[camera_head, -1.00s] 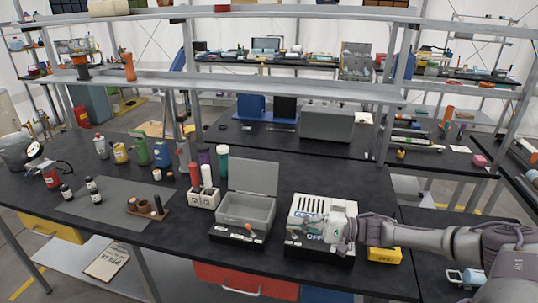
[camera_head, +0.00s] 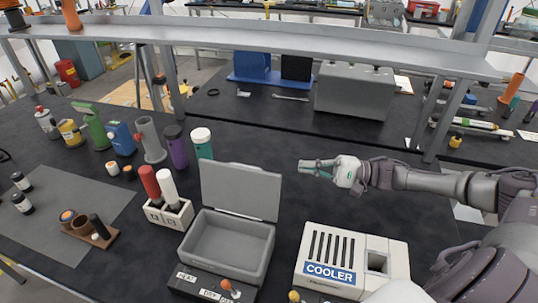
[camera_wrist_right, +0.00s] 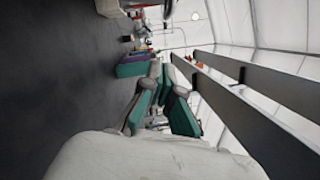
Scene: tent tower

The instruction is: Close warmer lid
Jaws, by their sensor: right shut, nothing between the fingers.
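The warmer (camera_head: 226,250) is a grey open-topped box on a dark base with a "HEAT" label. Its grey lid (camera_head: 240,191) stands upright at the back edge, so the box is open, and its inside looks empty. My right gripper (camera_head: 303,168) is shut and empty. It hangs to the right of the lid, near the height of its top edge, with its green fingers pointing left and a gap between them and the lid. In the right wrist view the fingers (camera_wrist_right: 164,80) meet ahead of the palm. My left gripper is not in view.
The white cooler (camera_head: 352,262) stands right of the warmer. A holder (camera_head: 168,214) with a red and a white bottle is close on its left. Several bottles (camera_head: 150,139) stand behind. A metal shelf rail (camera_head: 300,47) crosses above the table.

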